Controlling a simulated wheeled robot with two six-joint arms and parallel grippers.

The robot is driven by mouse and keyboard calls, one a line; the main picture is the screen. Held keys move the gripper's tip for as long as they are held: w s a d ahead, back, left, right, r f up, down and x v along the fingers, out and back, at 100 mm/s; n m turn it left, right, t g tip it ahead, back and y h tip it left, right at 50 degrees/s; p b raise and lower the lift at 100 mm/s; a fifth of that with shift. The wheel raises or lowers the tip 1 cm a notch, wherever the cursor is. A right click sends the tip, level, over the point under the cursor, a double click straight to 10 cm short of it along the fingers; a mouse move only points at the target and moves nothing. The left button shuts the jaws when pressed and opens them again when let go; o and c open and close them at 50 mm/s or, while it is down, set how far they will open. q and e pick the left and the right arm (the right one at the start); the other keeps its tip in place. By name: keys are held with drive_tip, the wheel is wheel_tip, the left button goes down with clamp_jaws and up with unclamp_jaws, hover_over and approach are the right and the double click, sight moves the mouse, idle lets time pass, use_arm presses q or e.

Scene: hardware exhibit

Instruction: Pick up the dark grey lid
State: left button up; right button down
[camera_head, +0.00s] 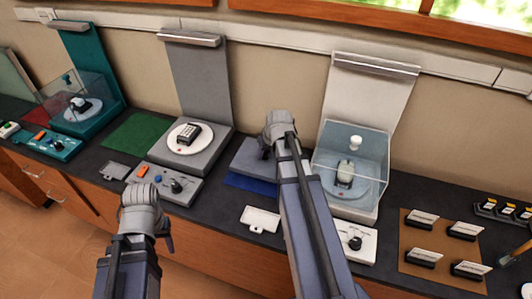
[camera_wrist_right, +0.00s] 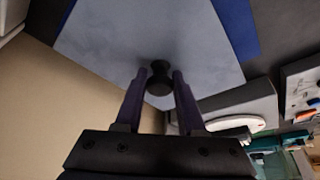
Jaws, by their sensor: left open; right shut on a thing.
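The lid (camera_head: 247,158) shows as a flat, blue-grey, square-edged piece between the middle and right exhibits in the head view. It lies behind a blue mat (camera_head: 249,184), and my right arm covers its right part. In the right wrist view the lid's broad face (camera_wrist_right: 120,35) carries a black knob (camera_wrist_right: 159,78). My right gripper (camera_wrist_right: 160,76) has a finger on each side of this knob and is shut on it. I cannot tell whether the lid is off the counter. My left gripper (camera_head: 168,240) is open at the counter's front edge, mostly hidden by its own wrist.
A grey exhibit base (camera_head: 215,148) with a white disc stands left of the lid. A clear case (camera_head: 372,150) with a white knob stands right of my right arm.

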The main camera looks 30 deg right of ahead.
sight(266, 152)
drive_tip(key=shift+r+p, duration=4.45)
drive_tip(key=shift+r, duration=0.5)
